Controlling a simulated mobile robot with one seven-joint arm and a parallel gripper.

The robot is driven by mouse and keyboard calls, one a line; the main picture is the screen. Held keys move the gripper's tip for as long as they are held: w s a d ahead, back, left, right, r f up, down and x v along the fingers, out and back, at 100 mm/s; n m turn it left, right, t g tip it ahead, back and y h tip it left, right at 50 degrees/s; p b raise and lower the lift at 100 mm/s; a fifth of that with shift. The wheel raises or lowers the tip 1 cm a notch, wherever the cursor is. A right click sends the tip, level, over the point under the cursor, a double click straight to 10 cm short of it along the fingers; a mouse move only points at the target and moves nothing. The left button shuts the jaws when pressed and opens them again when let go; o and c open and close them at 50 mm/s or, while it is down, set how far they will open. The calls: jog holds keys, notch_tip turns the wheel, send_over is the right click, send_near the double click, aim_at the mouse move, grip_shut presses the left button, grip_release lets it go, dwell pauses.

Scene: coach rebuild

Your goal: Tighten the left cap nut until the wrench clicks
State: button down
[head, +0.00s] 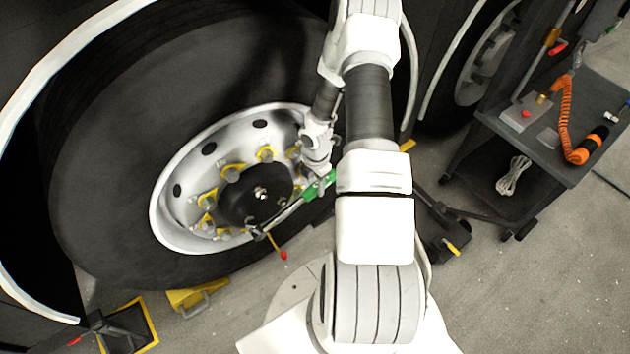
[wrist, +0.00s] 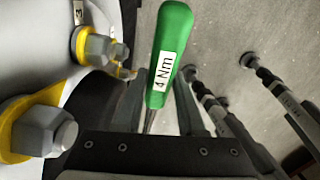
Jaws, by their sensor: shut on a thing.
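My gripper (head: 318,172) is at the right side of the wheel, shut on the green handle of a torque wrench (head: 322,186). In the wrist view the green wrench handle (wrist: 171,45) has a white label reading "4 Nm" and stands between the fingers of my gripper (wrist: 158,108). In the head view the wrench's shaft slants down left to the lower edge of the black hub (head: 245,200). Its working end is small there, and I cannot tell whether it sits on a cap nut. A bright metal fitting (head: 261,193) shows at the hub's middle. I cannot single out the left cap nut.
Wheel nuts with yellow pointers (head: 231,174) ring the hub; a large one (wrist: 40,130) is close in the wrist view. A red-tipped rod (head: 283,254) hangs below the hub. A yellow chock (head: 195,297) lies under the tyre. A dark cart (head: 535,150) stands right.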

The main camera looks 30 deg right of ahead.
jog(key=shift+f, duration=0.2)
dwell(0.3)
jog(key=shift+s+d+f+y+p, duration=0.1)
jog(key=shift+d+f+y+p, duration=0.15)
jog(key=shift+f+y+p, duration=0.4)
jog(key=shift+f, duration=0.45)
jog(key=shift+d+f+y, duration=0.1)
jog(key=shift+f+y, duration=0.35)
jog(key=shift+f, duration=0.4)
jog(key=shift+b, duration=0.3)
jog(key=shift+d+f+y+b, duration=0.1)
jog(key=shift+f+y+b, duration=0.4)
jog(key=shift+f+b, duration=0.45)
